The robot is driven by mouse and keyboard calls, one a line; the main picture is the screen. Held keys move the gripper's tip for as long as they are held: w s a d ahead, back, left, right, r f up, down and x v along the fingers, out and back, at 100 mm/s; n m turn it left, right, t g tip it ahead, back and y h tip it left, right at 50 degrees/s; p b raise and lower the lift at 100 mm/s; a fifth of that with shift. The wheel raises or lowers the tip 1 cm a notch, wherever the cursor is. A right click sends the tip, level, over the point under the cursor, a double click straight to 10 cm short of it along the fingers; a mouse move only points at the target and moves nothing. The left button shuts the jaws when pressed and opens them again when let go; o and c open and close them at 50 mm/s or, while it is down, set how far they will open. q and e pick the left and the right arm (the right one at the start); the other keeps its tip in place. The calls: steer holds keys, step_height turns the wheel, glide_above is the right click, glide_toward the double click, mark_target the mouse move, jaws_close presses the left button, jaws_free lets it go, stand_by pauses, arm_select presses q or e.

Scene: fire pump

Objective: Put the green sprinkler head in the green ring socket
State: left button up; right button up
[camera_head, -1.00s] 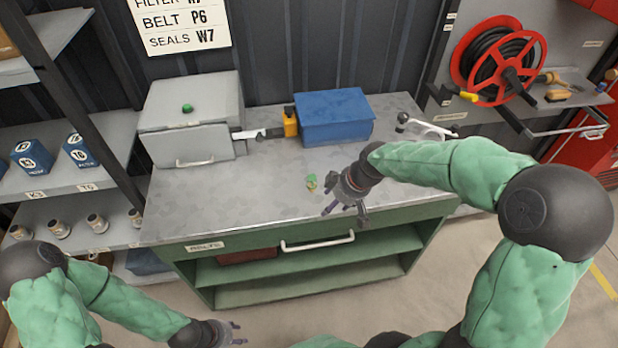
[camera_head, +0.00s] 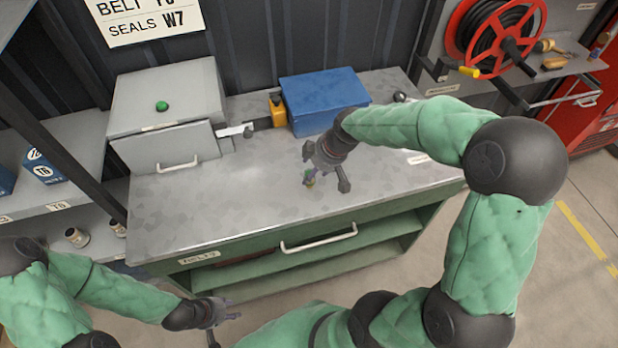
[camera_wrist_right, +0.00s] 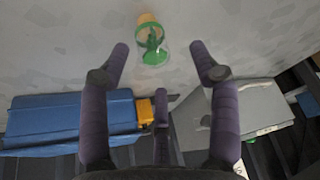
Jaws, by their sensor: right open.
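The green sprinkler head (camera_head: 309,180) is on the grey bench top, small and partly covered by my right gripper. In the right wrist view it shows as a green piece with a clear part and an orange-tan end (camera_wrist_right: 151,43), beyond and between the fingertips, with no finger visibly closed on it. My right gripper (camera_head: 322,172) is open over it, its purple fingers spread in the right wrist view (camera_wrist_right: 158,58). My left gripper (camera_head: 226,325) is low in front of the bench, fingers apart and empty. I cannot make out a green ring socket.
A grey box with a green knob (camera_head: 161,106) stands at the bench's back left. A blue box (camera_head: 318,100) and a yellow-orange part (camera_head: 277,111) stand right of it. The bench's front left (camera_head: 200,215) is clear. A red hose reel (camera_head: 495,38) hangs at right.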

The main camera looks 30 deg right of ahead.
steer(key=shift+d+b+x, duration=0.2)
steer(key=shift+b+x, duration=0.25)
steer(key=shift+x, duration=0.9)
steer(key=shift+d+b+x, duration=0.2)
steer(key=shift+b+x, duration=0.2)
steer(key=shift+x, duration=1)
jaws_close()
steer(key=shift+r, duration=0.1)
steer(key=shift+r+p, duration=0.3)
steer(key=shift+r, duration=0.25)
step_height(320, 180, up, 2)
steer(key=shift+r+p, duration=0.2)
steer(key=shift+p, duration=0.3)
steer(key=s+d+r+p, duration=0.2)
steer(key=s+r, duration=0.7)
steer(key=s, duration=0.4)
steer(key=shift+s+d+r, duration=0.15)
steer(key=shift+s+r, duration=0.05)
steer(key=shift+s, duration=0.2)
steer(key=shift+w, duration=0.1)
